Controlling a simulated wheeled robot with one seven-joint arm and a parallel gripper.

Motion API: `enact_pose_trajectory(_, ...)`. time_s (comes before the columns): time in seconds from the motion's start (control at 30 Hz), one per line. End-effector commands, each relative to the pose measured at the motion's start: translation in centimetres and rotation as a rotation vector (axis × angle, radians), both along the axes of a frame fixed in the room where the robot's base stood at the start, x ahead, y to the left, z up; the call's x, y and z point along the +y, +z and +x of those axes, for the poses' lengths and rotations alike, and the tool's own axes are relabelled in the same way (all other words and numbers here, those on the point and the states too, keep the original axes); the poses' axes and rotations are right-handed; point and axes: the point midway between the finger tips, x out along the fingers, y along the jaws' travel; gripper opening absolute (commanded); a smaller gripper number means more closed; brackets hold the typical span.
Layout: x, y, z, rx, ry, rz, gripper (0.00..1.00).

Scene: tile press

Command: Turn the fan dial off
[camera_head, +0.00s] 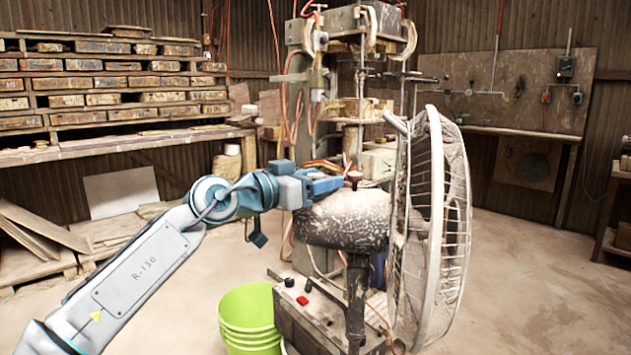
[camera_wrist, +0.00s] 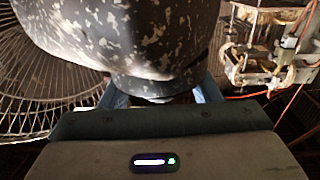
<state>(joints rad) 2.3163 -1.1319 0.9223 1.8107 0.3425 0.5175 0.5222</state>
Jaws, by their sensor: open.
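The fan has a large round wire cage (camera_head: 437,230) and a speckled, paint-splashed motor housing (camera_head: 343,222) on a dark post. A dark red knob (camera_head: 355,177) stands on top of the housing. The control box (camera_head: 325,322) below carries a black knob (camera_head: 289,282) and a red switch (camera_head: 302,300); I cannot tell which part is the dial. My gripper (camera_head: 328,184) is open at the upper left of the housing, well above the box. In the wrist view, the housing (camera_wrist: 125,35) fills the upper middle, and the blue fingers show either side of its lower part. Contact is unclear.
Green stacked buckets (camera_head: 250,318) stand left of the control box. A tall press (camera_head: 345,80) stands behind the fan. A shelf of tiles (camera_head: 100,85) lines the left wall. The floor at right (camera_head: 530,290) is clear.

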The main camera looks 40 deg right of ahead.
Motion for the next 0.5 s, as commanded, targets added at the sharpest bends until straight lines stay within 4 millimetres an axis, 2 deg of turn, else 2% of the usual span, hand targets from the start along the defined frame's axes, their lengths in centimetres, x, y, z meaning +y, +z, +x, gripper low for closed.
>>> enact_pose_trajectory(0.1,0.02,0.01,0.01,0.0,0.0,0.0,0.57)
enact_pose_trajectory(0.27,0.03,0.0,0.01,0.0,0.0,0.0,0.13)
enact_pose_trajectory(0.5,0.1,-0.01,0.03,0.0,0.002,0.0,0.13)
